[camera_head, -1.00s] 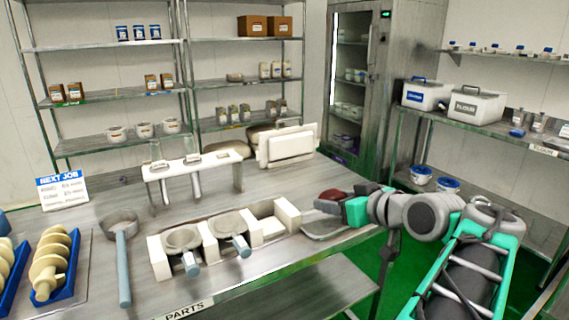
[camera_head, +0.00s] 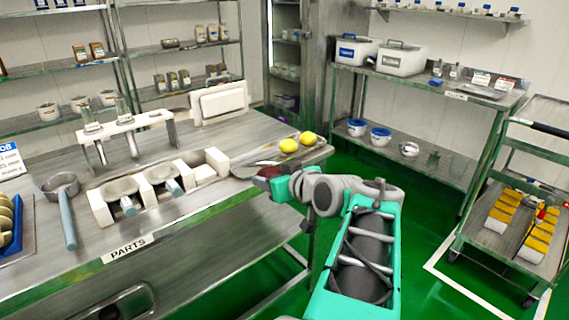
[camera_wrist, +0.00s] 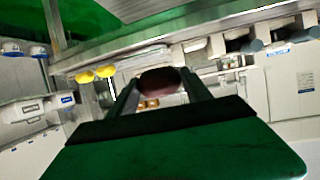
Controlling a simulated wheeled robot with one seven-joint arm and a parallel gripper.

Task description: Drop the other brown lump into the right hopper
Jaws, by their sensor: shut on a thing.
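A dark reddish-brown lump (camera_head: 268,172) is held in my gripper (camera_head: 272,182) at the right end of the steel parts table. In the wrist view, the lump (camera_wrist: 160,82) sits between the two fingers of my gripper (camera_wrist: 162,88). My gripper is beside a shallow grey tray (camera_head: 243,172); the gap between lump and tray is unclear. Two round grey cups with blue-grey stems, a left cup (camera_head: 121,188) and a right cup (camera_head: 162,172), rest in a white slotted rack. I cannot identify the right hopper with certainty in these views.
Two yellow lumps (camera_head: 288,146) lie on the parts table (camera_head: 215,215) behind my gripper. A white test-tube-style stand (camera_head: 125,126) and a white panel (camera_head: 219,103) stand farther back. A cart (camera_head: 520,215) with yellow-topped blocks is at the right. Green floor is open between table and cart.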

